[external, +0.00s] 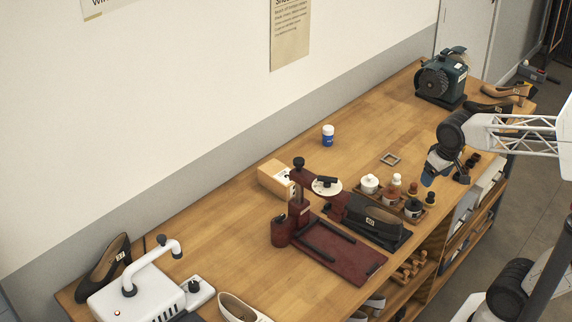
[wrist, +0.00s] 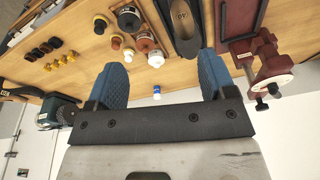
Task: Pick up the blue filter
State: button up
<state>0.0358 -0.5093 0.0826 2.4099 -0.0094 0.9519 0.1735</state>
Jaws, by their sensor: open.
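I see nothing that is plainly a blue filter. The most clearly blue small item is a jar with a white cap and blue body (external: 328,136), upright on the bench towards the wall. A white and blue jar, apparently the same one, shows in the wrist view (wrist: 157,92), between my fingers in the picture but beyond them. A small square grey frame (external: 390,159) lies flat on the bench; its centre does not look blue. My gripper (external: 430,177) is above the bench's right side, its blue-padded fingers (wrist: 162,70) wide apart and empty.
A dark red press (external: 340,250) stands further left. A grinder (external: 443,78) stands at the far end. The bench around the blue jar is clear.

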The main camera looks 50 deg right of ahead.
jog(key=w+d+r+m, duration=0.1)
jog(key=w+d+m, duration=0.1)
jog(key=w, duration=0.6)
jog(key=w+d+r+m, duration=0.1)
jog(key=w+d+m, duration=0.1)
jog(key=w, duration=0.6)
jog(key=m+g, duration=0.2)
jog(key=m, duration=1.1)
send_over(330, 126)
jog(key=f, duration=1.9)
jog(key=shift+s+a+f, duration=0.15)
jog(key=shift+s+a, duration=0.05)
jog(key=shift+s, duration=0.15)
jog(key=shift+w+d+f, duration=0.25)
jog(key=shift+w+f, duration=0.05)
jog(key=shift+f, duration=0.05)
jog(key=shift+f, duration=1.3)
